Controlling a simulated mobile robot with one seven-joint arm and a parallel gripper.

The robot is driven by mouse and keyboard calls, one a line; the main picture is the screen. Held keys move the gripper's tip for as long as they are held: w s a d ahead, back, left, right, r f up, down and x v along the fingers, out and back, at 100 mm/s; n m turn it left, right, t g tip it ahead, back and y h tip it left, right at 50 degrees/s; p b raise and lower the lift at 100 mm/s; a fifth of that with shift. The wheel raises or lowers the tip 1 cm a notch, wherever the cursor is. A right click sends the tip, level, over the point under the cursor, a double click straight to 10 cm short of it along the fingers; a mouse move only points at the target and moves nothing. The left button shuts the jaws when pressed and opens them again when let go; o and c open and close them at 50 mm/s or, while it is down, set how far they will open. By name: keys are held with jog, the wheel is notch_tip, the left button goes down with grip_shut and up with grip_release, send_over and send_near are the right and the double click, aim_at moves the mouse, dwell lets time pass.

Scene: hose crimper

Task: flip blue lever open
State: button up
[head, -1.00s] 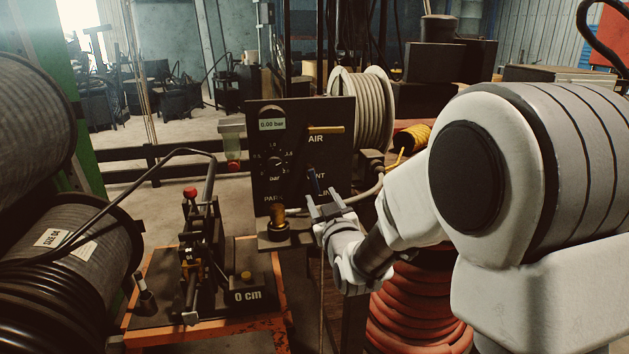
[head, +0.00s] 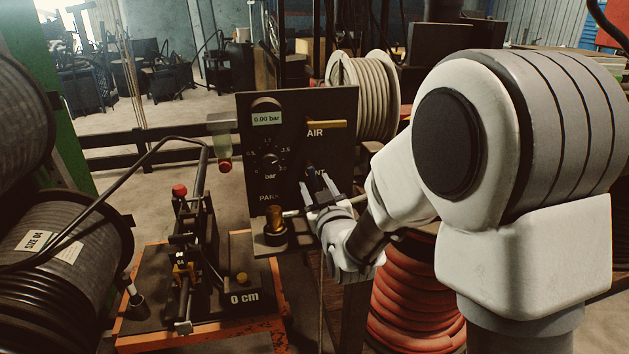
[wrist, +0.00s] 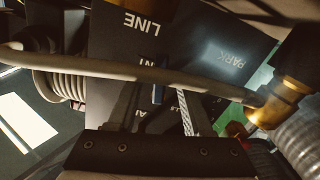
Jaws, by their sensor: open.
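The dark control panel (head: 342,160) stands upright in the middle of the head view, with AIR, PARK and partly covered lettering. The blue lever (head: 310,171) is a small dark blue handle low on the panel, largely hidden by my gripper. My gripper (head: 318,186) is open and points at the panel, its fingers around the lever's area. In the wrist view the blue lever (wrist: 158,93) shows between the two fingers of my gripper (wrist: 156,105), with a gap on each side. I cannot tell whether a finger touches it.
A yellow lever (head: 327,124) sits above, by AIR. A pale hose (wrist: 100,68) crosses in front of the panel in the wrist view. A brass fitting (head: 274,220) stands at the panel's lower left. The crimper bench (head: 140,335) and an orange-red hose coil (head: 415,305) are below.

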dwell(0.3)
grip_shut()
jog(key=shift+a+f+m+b, duration=0.2)
jog(key=shift+m+b, duration=0.3)
jog(key=shift+b, duration=0.45)
jog(key=shift+a+r+m+b, duration=0.1)
jog(key=shift+a+m+b, duration=0.05)
jog(key=shift+m+b, duration=0.6)
jog(key=shift+a+r+m, duration=0.1)
jog(key=shift+r+m, duration=0.05)
jog(key=shift+m, duration=0.1)
grip_release()
